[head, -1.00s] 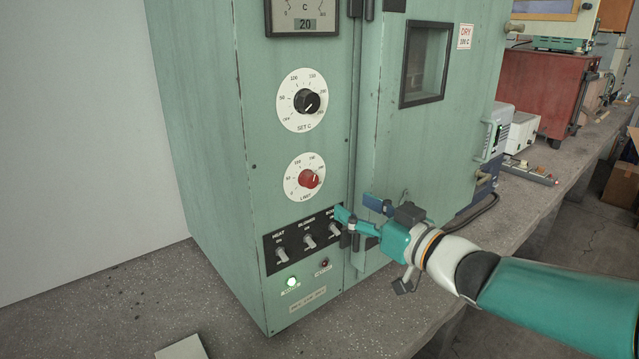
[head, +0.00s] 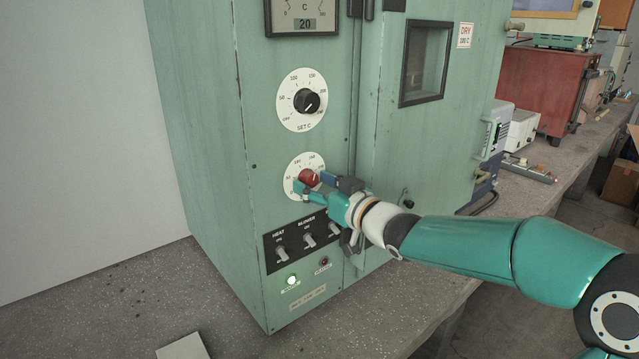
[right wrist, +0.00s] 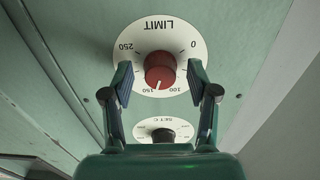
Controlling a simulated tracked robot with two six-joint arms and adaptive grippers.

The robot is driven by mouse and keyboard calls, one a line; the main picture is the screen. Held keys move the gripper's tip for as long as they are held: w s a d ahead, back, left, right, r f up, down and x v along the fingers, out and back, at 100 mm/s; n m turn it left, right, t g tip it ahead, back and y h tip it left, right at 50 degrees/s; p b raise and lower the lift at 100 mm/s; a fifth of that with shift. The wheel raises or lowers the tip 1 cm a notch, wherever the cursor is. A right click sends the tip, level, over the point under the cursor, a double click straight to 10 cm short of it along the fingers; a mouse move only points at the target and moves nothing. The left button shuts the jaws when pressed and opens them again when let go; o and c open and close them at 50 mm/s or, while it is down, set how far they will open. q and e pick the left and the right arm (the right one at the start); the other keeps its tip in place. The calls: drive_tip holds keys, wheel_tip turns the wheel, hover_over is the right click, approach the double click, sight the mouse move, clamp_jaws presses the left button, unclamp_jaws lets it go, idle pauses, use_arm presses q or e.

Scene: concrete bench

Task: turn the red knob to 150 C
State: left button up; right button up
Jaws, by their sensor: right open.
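The red knob (head: 309,178) sits on the white dial marked LIMIT on the green oven's front panel. In the right wrist view the red knob (right wrist: 160,71) appears upside down with its dial (right wrist: 140,40). A pale mark on the knob's edge points towards the numbers 150 and 100; its exact reading is hard to tell. My right gripper (head: 313,186) is open at the knob. In the right wrist view its fingers (right wrist: 160,80) stand on either side of the knob with gaps. In the head view the gripper hides the lower right of the dial. My left gripper is not in view.
The black SET C knob (head: 307,102) is above the red one.

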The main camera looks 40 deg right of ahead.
clamp_jaws()
drive_tip(key=shift+r+p, duration=0.1)
drive_tip(key=shift+p, duration=0.2)
drive_tip(key=shift+m, duration=0.7)
unclamp_jaws()
drive_tip(key=shift+s, duration=0.15)
drive_tip(key=s, duration=1.1)
drive_tip(key=shift+s+d, duration=0.35)
drive_tip(key=shift+d, duration=0.1)
